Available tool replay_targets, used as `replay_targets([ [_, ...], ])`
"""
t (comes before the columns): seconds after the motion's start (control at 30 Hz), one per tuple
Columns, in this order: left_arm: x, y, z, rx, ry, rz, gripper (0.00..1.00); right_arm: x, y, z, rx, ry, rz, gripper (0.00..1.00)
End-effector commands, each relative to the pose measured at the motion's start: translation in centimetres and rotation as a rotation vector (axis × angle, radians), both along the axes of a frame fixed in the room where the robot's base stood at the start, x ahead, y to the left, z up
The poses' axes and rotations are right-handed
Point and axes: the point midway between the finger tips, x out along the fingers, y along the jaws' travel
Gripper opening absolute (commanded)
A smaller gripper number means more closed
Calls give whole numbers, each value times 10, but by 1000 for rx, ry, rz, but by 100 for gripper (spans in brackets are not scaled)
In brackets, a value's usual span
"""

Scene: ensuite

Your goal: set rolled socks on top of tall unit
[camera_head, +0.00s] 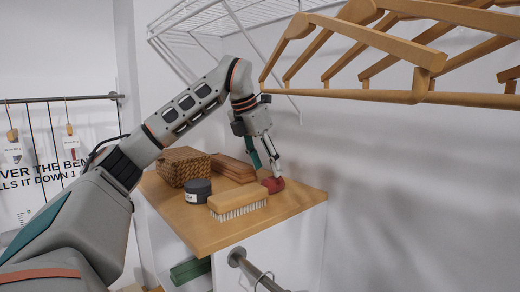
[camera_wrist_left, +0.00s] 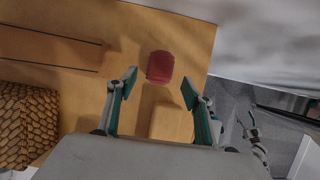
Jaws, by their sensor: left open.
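The rolled socks (camera_head: 272,185) are a small dark red bundle on the wooden top of the tall unit (camera_head: 215,236), near its back right edge. In the left wrist view the socks (camera_wrist_left: 160,67) lie on the wooden top (camera_wrist_left: 190,35), centred between and slightly beyond the fingertips. My left gripper (camera_head: 266,171) is open and points down close above the socks; its fingers (camera_wrist_left: 159,78) stand apart with nothing held between them. I cannot tell whether a finger touches the socks.
A woven basket (camera_head: 184,166), a brown wooden box (camera_head: 232,167), a dark jar (camera_head: 198,190) and a wooden brush (camera_head: 238,201) share the unit's top. A white wire shelf (camera_head: 215,18) and a wooden rack (camera_head: 400,50) hang above. A metal rail (camera_head: 245,265) is in front.

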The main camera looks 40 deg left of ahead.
Motion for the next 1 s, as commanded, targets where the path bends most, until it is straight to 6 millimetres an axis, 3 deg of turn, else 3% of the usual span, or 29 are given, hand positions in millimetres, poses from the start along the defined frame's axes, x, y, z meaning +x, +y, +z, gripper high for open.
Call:
replay_targets([
  [0.2,-15,1,37,0,-3,1,51,0,0,0,1,0,1,65],
  [0.4,-22,2,53,-1,1,1,51,0,0,0,0,0,3,65],
  [1.0,-24,2,57,0,1,0,51,-1,-2,0,-9,1,9,65],
])
